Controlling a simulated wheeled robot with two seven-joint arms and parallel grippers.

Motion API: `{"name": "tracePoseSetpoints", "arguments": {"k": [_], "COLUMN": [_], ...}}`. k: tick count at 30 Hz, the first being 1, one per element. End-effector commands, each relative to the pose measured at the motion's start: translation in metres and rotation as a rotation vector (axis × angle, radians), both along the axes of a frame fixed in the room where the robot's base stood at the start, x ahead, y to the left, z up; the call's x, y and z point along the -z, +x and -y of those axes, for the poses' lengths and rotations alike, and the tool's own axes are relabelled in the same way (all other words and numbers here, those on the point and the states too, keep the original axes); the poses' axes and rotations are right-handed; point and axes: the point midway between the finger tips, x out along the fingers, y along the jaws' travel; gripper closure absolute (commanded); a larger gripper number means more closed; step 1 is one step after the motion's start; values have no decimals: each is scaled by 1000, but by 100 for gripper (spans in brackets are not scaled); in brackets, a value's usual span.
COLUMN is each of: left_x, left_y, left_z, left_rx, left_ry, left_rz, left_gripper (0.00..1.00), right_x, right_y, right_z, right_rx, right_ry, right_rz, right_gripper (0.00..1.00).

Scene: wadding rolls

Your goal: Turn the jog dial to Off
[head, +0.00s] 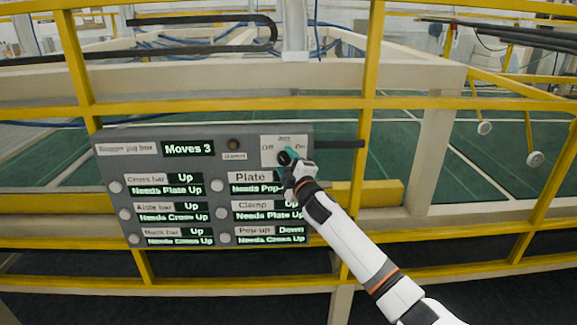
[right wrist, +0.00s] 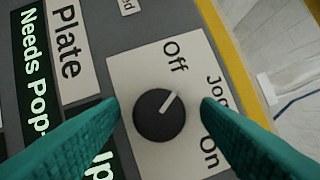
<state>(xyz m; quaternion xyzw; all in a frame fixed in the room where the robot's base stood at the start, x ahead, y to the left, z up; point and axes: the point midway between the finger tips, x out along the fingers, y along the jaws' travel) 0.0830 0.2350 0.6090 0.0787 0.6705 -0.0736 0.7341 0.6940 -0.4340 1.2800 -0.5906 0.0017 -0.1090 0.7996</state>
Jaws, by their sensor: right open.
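The jog dial (right wrist: 158,118) is a round black knob with a white pointer line, on a pale plate (right wrist: 140,62) marked Off, Jog and On. In the right wrist view its pointer is angled up and right, between the Off (right wrist: 175,56) and Jog words. My right gripper (right wrist: 161,108) is open, with one teal finger on each side of the dial and a visible gap to it. In the head view the right gripper (head: 289,157) is at the panel's upper right and partly covers the dial (head: 283,158). My left gripper is not in view.
The grey control panel (head: 104,160) has several labelled rows with green-lit displays and round buttons, and a display reading Moves 3 (head: 188,149). Yellow rails (head: 369,60) frame the panel. Green machine beds lie behind. My right forearm crosses the lower right.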

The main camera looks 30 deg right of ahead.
Motion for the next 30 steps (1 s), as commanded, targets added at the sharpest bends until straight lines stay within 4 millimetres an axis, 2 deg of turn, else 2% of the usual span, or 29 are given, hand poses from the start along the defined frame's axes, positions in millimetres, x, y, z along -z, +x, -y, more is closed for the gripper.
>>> {"name": "tracePoseSetpoints", "arguments": {"k": [5, 15, 21, 25, 30], "left_x": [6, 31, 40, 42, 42], "left_y": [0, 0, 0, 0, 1], "left_z": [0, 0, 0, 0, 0], "left_rx": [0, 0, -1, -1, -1], "left_ry": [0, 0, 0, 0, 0], "left_rz": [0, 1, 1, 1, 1], "left_gripper": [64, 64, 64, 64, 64], "right_x": [4, 16, 18, 17, 16], "right_y": [-11, -74, -105, -114, -116], "right_z": [-2, -12, -17, -18, -19], "right_rx": [-1, -1, 1, 2, 3], "right_ry": [-1, -1, -1, -1, 1], "right_rz": [-1, -2, -1, -2, -1], "right_gripper": [43, 43, 43, 43, 43]}}
